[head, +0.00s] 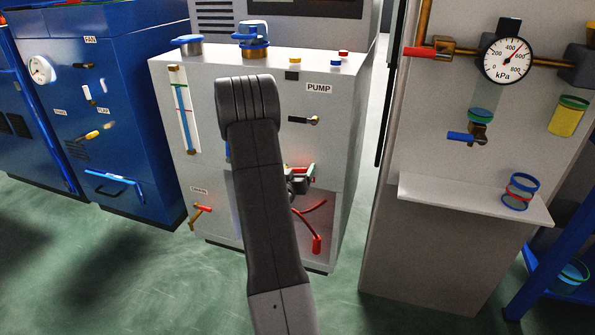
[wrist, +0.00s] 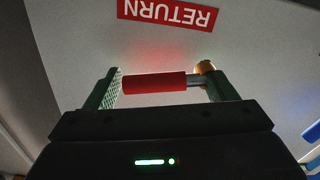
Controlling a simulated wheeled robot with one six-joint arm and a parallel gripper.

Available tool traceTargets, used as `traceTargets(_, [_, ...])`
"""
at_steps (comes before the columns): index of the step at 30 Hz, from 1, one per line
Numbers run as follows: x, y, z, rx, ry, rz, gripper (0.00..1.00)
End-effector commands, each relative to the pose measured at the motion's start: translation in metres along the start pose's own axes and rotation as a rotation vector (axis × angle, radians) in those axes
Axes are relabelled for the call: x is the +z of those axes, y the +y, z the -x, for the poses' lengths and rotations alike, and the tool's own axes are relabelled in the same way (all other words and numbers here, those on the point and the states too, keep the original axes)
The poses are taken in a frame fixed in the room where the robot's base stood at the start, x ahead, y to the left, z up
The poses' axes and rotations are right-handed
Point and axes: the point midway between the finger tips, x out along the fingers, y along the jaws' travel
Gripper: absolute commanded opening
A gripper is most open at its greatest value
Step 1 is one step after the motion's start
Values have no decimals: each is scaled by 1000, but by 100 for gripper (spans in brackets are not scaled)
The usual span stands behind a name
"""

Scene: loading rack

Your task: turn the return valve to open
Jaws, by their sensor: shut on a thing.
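The return valve has a red handle (wrist: 155,83) and a brass hub (wrist: 205,68), seen close up in the wrist view below the red RETURN label (wrist: 168,12), which appears upside down. The handle lies crosswise in the picture, with the hub at its right end. My gripper (wrist: 160,80) is shut on the handle, one green finger at its free end and the other near the hub. In the head view my gripper (head: 300,178) is at the front of the PUMP cabinet (head: 245,80), and my arm hides much of the valve.
A red hose-like part (head: 316,240) hangs in the cabinet's recess just below my gripper. A brass valve with an orange handle (head: 200,213) is at lower left. A blue FAN cabinet (head: 110,140) stands left; a panel with a kPa gauge (head: 508,60) and shelf (head: 460,197) stands right.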

Motion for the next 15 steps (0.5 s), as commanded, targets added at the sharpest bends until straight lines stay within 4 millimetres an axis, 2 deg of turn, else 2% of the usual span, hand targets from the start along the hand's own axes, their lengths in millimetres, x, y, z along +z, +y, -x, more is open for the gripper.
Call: traceTargets(15, [-25,-6,0,0,0,487,51])
